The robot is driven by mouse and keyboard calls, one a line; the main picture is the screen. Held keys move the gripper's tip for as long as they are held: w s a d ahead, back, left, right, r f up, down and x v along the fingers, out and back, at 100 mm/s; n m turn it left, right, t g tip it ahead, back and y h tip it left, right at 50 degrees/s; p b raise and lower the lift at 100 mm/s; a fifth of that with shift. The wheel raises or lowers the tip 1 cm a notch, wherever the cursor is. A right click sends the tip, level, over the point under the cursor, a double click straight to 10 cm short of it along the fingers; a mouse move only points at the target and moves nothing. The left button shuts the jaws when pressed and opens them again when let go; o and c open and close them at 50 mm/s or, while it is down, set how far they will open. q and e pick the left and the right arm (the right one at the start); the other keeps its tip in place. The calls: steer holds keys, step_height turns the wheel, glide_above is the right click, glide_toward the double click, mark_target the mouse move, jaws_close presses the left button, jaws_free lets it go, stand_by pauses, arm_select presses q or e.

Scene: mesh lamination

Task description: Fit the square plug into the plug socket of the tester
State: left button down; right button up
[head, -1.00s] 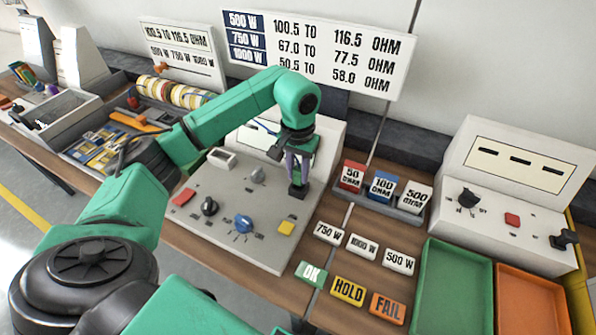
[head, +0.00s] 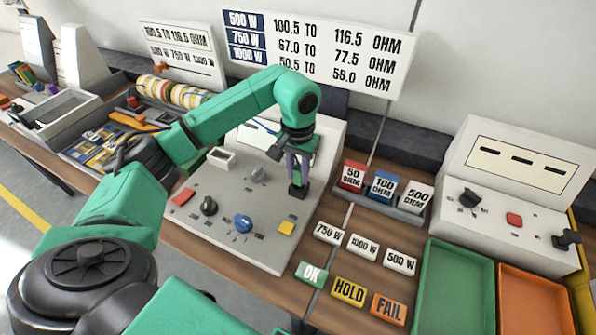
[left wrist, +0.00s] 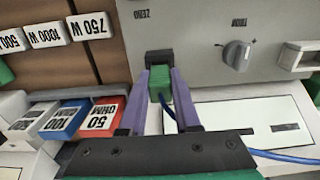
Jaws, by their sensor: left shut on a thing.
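The tester (head: 268,205) is a grey box with knobs and buttons, left of centre in the head view; part of its panel (left wrist: 195,45) shows in the left wrist view. My left gripper (head: 297,172) is over its right back part, pointing down. In the left wrist view its purple fingers (left wrist: 159,92) are shut on the green plug (left wrist: 159,86), with a blue cable (left wrist: 280,156) behind. The plug's front end meets a black block (left wrist: 159,59), apparently the plug socket, which also shows in the head view (head: 298,191). I cannot tell how deep the plug sits. My right gripper is out of view.
Resistor blocks, including a red 50 OHM (head: 352,176), stand in a rack right of the tester. Wattage labels and OK, HOLD and FAIL tags (head: 349,291) lie in front. A green tray (head: 455,300) and a second console (head: 520,195) are farther right.

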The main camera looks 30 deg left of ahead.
mark_target(299, 169)
arm_select(q)
steer(key=shift+f+b, duration=1.1)
steer(key=shift+f, duration=0.2)
steer(key=c, duration=0.5)
jaws_free()
steer(key=shift+c, duration=0.2)
steer(key=shift+r, duration=0.1)
step_height(299, 169, up, 9)
steer(key=shift+w+f+b, duration=0.1)
steer(key=shift+f+b, duration=0.1)
steer(key=shift+b, duration=0.6)
step_height(299, 169, up, 6)
steer(key=shift+f+p, duration=0.1)
steer(key=shift+p, duration=0.95)
